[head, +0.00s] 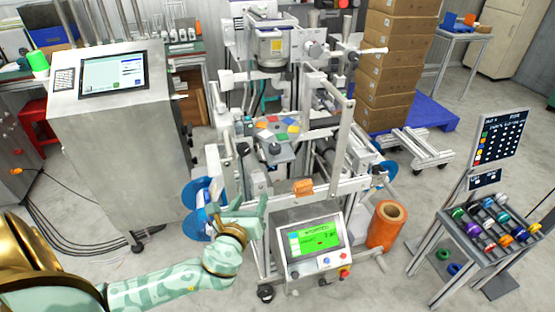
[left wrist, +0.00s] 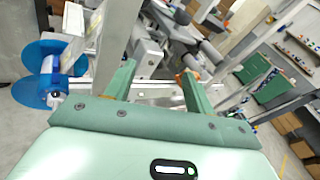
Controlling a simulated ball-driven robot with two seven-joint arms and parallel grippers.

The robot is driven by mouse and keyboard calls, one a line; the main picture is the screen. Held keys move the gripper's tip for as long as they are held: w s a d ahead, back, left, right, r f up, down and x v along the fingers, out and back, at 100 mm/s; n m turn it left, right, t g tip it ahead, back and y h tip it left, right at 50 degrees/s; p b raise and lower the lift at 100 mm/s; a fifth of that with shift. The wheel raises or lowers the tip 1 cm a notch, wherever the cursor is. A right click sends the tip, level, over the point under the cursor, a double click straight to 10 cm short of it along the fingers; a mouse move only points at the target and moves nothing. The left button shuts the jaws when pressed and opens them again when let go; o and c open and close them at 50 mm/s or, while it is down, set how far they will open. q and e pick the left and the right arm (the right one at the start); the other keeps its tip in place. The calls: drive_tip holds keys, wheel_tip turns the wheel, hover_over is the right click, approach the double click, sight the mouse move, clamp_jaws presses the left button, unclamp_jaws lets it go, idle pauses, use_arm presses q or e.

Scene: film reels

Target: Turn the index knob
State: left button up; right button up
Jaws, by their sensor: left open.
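The frame machine (head: 300,120) stands in the middle of the head view. It carries a round index plate with coloured pads (head: 277,130). A small dark knob (head: 275,148) shows at the plate's front edge; I cannot tell for sure that it is the index knob. My left gripper (head: 250,203) is open and empty in front of the machine's lower left, below and left of the plate. In the left wrist view its spread fingers (left wrist: 158,76) point at a metal rail (left wrist: 155,101) of the machine. My right gripper is not in view.
A control box with a green screen (head: 315,240) stands right of my left gripper. Blue reel discs (head: 197,195) are close on its left. An orange roll (head: 386,224) and a rack of coloured spools (head: 490,225) stand right. A metal console (head: 120,150) stands left.

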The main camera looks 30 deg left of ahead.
sight(273, 154)
use_arm(q)
drive_tip(key=w+a+r+m+b, duration=0.1)
drive_tip(key=w, duration=0.4)
drive_tip(key=w+a+r+m+t+b, duration=0.1)
drive_tip(key=w, duration=0.5)
drive_tip(key=w+a+r+m+t+b, duration=0.1)
drive_tip(key=w+a+b, duration=0.1)
drive_tip(key=w, duration=0.3)
drive_tip(key=shift+w+r+m+h, duration=0.1)
drive_tip(key=shift+w+m+h, duration=0.2)
drive_tip(key=shift+w+m, duration=0.1)
drive_tip(key=shift+w+a+r, duration=0.15)
drive_tip(key=shift+w, duration=0.4)
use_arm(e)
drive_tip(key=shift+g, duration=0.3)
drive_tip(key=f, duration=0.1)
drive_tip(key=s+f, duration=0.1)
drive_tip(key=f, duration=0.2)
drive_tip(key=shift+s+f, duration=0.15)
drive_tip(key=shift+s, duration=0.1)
use_arm(q)
drive_tip(key=c, duration=0.9)
